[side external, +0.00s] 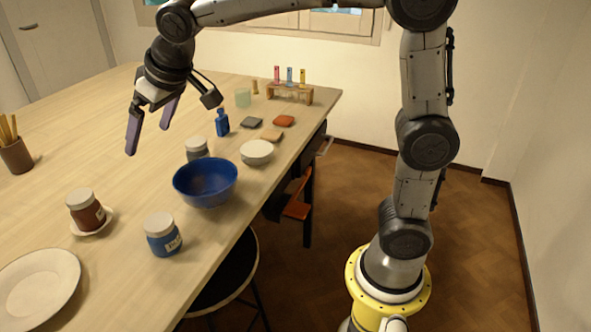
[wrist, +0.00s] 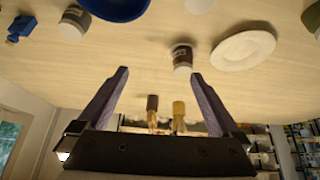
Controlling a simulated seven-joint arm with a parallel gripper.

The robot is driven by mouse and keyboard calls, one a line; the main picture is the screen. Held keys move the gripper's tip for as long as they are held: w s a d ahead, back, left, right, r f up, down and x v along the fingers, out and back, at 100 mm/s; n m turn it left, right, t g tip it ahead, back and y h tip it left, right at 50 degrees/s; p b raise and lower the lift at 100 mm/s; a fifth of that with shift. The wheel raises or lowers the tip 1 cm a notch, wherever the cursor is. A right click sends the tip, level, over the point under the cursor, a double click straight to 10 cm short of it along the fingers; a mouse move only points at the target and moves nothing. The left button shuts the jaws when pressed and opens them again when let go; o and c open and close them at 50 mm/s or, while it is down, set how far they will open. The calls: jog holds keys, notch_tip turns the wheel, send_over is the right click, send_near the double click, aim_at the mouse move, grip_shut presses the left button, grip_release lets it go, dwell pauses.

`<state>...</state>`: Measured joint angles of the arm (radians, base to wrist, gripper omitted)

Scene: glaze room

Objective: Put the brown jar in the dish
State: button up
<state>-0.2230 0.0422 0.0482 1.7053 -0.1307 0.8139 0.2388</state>
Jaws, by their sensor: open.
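The brown jar (side external: 91,215), with a pale lid, appears upright on a small white dish (side external: 108,224) at the left front of the table. The dish rim shows around its lower part. My gripper (side external: 148,138) is open and empty, above the table and apart from the jar, behind it and to the right in the side view. In the wrist view, the brown jar (wrist: 182,55) shows beyond the open fingers (wrist: 157,75); I cannot make out the small dish there.
A large white plate (side external: 38,285) lies left of the jar. A blue jar (side external: 162,240), a blue bowl (side external: 206,185), a grey jar (side external: 197,148) and a white bowl (side external: 257,152) stand toward the right edge. A brush pot (side external: 16,156) is at far left.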

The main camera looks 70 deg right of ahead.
jog(key=s+d+f, duration=0.2)
jog(key=s, duration=0.7)
jog(key=s+d+f, duration=0.2)
jog(key=s+d, duration=0.1)
jog(key=s, duration=0.7)
jog(key=s+d+f, duration=0.3)
jog(key=s, duration=0.6)
jog(key=shift+s+m+g, duration=0.2)
jog(key=shift+m+g, duration=0.1)
